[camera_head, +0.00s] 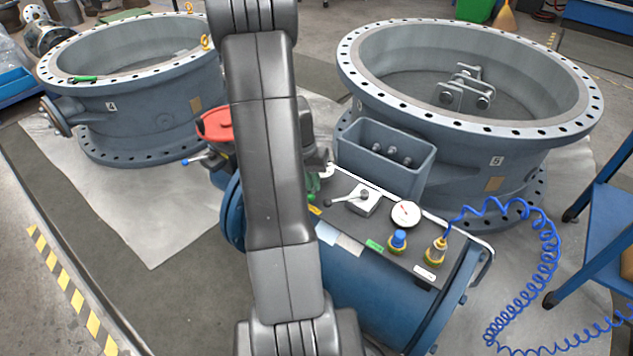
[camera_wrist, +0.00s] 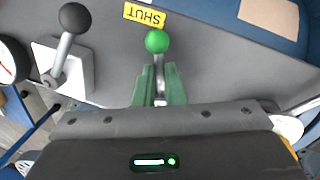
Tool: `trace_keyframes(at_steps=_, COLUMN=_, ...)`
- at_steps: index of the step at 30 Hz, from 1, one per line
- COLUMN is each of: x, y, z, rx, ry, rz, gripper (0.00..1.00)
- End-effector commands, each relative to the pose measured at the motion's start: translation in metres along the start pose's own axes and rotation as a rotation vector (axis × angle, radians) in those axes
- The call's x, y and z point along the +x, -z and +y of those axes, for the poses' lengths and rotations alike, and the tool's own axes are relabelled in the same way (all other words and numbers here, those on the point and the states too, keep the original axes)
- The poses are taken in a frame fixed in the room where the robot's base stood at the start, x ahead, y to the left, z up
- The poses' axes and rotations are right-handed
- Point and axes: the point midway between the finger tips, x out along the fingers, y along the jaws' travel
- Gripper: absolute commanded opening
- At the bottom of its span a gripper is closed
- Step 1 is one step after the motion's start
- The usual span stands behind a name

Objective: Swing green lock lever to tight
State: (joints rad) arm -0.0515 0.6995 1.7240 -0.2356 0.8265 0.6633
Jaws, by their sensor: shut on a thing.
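The green lock lever shows in the wrist view as a green ball knob (camera_wrist: 157,41) on a short metal stem. My gripper (camera_wrist: 159,76) has its two green fingers on either side of the stem, shut on it just below the knob. The knob sits beyond the fingertips, beside a yellow SHUT label (camera_wrist: 144,15). The lever's pivot is hidden by my gripper. In the head view my arm covers most of this spot; only a bit of green shows at its right edge, and I cannot tell whether it is finger or lever.
A black-knobbed lever on a white plate (camera_head: 361,199) stands close by on the dark panel, with a pressure gauge (camera_head: 405,213) and a blue knob (camera_head: 398,240). A grey box (camera_head: 385,160) and large valve bodies (camera_head: 470,140) stand behind. A coiled blue hose (camera_head: 540,240) lies right.

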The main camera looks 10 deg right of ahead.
Motion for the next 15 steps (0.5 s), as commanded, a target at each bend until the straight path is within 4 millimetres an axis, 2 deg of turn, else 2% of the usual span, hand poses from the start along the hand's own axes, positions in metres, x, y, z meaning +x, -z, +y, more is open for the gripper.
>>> trace_keyframes(at_steps=15, x=-0.008, y=0.011, z=-0.03, rx=0.471, ry=0.001, rz=-0.093, gripper=0.0)
